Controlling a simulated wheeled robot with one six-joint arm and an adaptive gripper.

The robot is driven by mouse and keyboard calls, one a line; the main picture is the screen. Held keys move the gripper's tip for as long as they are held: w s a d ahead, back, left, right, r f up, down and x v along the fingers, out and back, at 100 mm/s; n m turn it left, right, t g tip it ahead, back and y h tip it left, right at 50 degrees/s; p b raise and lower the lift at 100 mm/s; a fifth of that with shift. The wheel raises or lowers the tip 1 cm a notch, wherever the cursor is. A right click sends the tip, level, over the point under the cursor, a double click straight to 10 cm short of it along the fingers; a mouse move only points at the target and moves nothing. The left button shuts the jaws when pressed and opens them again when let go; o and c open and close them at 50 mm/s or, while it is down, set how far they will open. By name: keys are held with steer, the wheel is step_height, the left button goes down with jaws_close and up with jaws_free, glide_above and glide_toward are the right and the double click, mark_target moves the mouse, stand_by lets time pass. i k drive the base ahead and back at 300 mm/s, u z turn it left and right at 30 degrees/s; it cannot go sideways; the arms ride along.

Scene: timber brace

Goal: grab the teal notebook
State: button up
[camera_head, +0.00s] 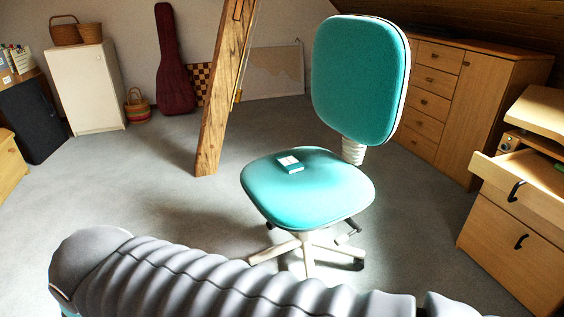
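A small teal notebook (290,164) with a pale patch on its cover lies on the seat of a teal office chair (330,197). It is near the back left part of the seat and is close in colour to the fabric. My gripper is not in view. A grey ribbed part of my own body crosses the bottom of the view, in front of the chair.
A slanted timber brace (224,90) stands behind the chair to the left. A wooden cabinet (513,205) with an open drawer stands at the right, and a long drawer unit (440,90) behind. Grey carpet (150,190) is clear on the left.

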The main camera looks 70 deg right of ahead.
mark_target(288, 163)
steer(key=z, duration=0.75)
steer(key=i, duration=0.9)
steer(key=z, duration=1)
